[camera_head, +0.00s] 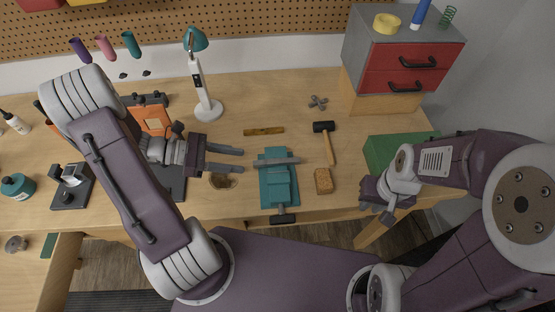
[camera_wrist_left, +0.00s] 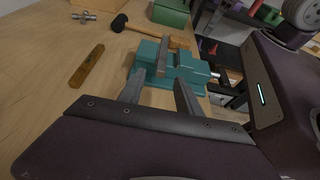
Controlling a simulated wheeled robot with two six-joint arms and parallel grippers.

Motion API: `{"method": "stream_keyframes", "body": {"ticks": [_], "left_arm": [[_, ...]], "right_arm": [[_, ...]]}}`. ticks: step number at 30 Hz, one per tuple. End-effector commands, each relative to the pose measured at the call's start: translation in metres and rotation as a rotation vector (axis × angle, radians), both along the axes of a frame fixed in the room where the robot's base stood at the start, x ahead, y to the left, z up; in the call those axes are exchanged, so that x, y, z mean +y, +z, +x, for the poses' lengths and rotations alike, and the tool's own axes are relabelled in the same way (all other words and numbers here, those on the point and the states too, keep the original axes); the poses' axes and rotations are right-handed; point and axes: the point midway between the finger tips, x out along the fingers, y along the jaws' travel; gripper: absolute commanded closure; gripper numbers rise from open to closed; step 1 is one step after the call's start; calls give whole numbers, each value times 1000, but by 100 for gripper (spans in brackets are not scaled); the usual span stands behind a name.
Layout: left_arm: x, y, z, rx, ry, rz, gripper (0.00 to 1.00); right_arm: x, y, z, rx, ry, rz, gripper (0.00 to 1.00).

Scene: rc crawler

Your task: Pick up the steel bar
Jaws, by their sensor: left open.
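The steel bar (camera_head: 279,161) is a flat grey bar lying across the jaws of the teal vise (camera_head: 278,188). In the left wrist view the bar (camera_wrist_left: 163,56) stands out between the vise's teal blocks (camera_wrist_left: 190,68). My left gripper (camera_head: 239,160) is open and empty, with its two fingers pointing right toward the vise, a short way left of the bar. In the left wrist view its fingertips (camera_wrist_left: 158,88) are spread in front of the vise, apart from the bar. My right gripper (camera_head: 374,205) is near the front right table edge; its finger opening is unclear.
A brass-coloured level (camera_head: 264,131) lies behind the vise. A black-headed mallet (camera_head: 328,140) and a brown sponge-like block (camera_head: 323,181) lie to its right. A small round bowl (camera_head: 223,180) sits just below my left fingers. A white lamp (camera_head: 203,95) stands behind. A green box (camera_head: 392,150) is at right.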

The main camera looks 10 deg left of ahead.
Motion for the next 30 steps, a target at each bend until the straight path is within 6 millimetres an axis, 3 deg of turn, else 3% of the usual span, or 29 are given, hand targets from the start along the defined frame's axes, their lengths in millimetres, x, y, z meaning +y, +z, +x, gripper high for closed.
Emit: {"method": "stream_keyframes", "body": {"ticks": [10,18,23,30], "left_arm": [[-44,-12,13,1,-3,0,59],[-48,-14,15,-1,0,1,59],[-48,-14,15,-1,0,1,100],[-48,-14,15,-1,0,1,100]], "right_arm": [[0,4,0,0,0,0,80],[0,4,0,0,0,0,80],[0,4,0,0,0,0,80],[0,4,0,0,0,0,80]]}}
